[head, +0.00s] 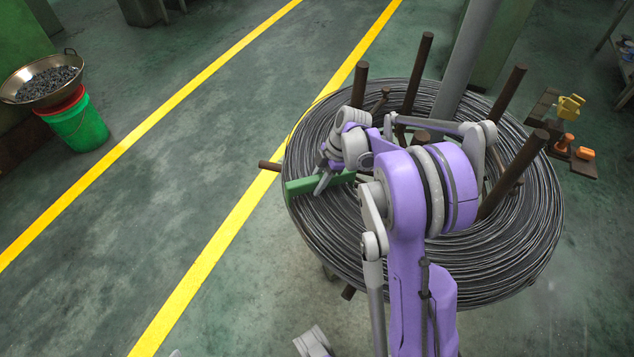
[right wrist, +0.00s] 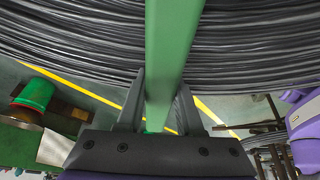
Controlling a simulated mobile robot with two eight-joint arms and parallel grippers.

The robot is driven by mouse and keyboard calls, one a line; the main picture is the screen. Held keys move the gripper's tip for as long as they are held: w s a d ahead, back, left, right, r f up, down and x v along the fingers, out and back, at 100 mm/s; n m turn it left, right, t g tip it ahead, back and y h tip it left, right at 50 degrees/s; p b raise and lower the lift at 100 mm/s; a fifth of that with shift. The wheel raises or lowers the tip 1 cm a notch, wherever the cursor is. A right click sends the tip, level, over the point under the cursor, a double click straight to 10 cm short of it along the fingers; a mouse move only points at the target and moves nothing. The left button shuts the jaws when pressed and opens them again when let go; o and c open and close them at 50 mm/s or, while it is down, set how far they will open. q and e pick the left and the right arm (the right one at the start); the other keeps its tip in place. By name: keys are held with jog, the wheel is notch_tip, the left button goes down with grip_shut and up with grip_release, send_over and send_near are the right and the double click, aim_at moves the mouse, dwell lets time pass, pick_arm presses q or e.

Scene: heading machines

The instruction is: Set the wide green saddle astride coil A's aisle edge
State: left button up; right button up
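The coil of dark wire (head: 520,240) lies flat on a stand with upright brown posts; its left rim faces the yellow-lined aisle. The green saddle (head: 301,187) lies across the coil's left, aisle-side band. My left gripper does not show.
A brown post (head: 358,85) and others rise around the coil, close to my right arm. A green bucket (head: 80,128) with a pan of dark pieces (head: 42,86) stands far left. A small shelf (head: 572,160) with orange and yellow items is right. The aisle floor is clear.

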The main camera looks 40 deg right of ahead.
jog(key=shift+d+r+p, duration=0.45)
jog(key=shift+d+r, duration=0.4)
jog(key=shift+r, duration=0.2)
jog(key=v, duration=0.4)
jog(key=p+v, duration=0.1)
jog(key=v, duration=0.2)
jog(key=shift+s+a+r, duration=0.15)
jog(key=shift+s+a, duration=0.05)
jog(key=shift+a, duration=0.15)
jog(key=shift+d+r, duration=0.2)
jog(key=shift+r, duration=0.3)
pick_arm(q)
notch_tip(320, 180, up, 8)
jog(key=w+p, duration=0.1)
jog(key=p, duration=0.5)
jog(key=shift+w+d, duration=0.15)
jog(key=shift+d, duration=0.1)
pick_arm(e)
notch_tip(320, 180, up, 7)
